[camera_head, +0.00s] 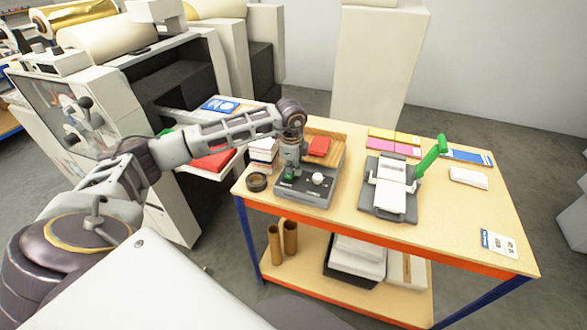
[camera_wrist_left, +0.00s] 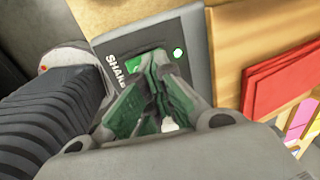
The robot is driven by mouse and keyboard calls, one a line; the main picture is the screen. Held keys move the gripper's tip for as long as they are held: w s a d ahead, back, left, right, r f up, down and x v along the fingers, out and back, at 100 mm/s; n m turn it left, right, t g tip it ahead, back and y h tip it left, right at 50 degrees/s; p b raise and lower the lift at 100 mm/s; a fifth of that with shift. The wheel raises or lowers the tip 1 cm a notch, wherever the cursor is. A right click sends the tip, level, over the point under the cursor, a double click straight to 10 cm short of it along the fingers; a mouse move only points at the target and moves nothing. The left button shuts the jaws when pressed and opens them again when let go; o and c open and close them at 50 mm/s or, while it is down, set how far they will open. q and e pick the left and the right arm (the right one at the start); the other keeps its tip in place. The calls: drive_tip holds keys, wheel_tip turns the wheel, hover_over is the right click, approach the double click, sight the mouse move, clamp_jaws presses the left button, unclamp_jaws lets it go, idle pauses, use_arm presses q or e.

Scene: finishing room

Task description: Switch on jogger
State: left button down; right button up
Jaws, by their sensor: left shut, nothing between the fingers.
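The jogger (camera_head: 318,196) is a grey machine with a wooden tray (camera_head: 326,148) on top, standing at the left end of the table. A small round lamp (camera_wrist_left: 179,52) on the panel shows bright green-white. My left gripper (camera_head: 290,173) points down at the left part of this panel, shut and empty. In the left wrist view its fingertips (camera_wrist_left: 158,82) are at the green switch and partly hide it; I cannot tell whether they touch. My right gripper is not in view.
A red pad (camera_head: 319,147) lies in the tray. A paper stack (camera_head: 264,152) and a dark round tin (camera_head: 257,182) stand left of the jogger. A grey device with a green lever (camera_head: 430,158) stands to the right. The table's front right is mostly clear.

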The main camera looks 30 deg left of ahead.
use_arm(q)
drive_tip(key=shift+s+d+f, duration=0.1)
drive_tip(key=shift+s+f, duration=0.05)
drive_tip(key=shift+s, duration=0.15)
drive_tip(key=shift+s+d, duration=0.1)
drive_tip(key=shift+s, duration=0.45)
drive_tip(key=shift+r, duration=0.2)
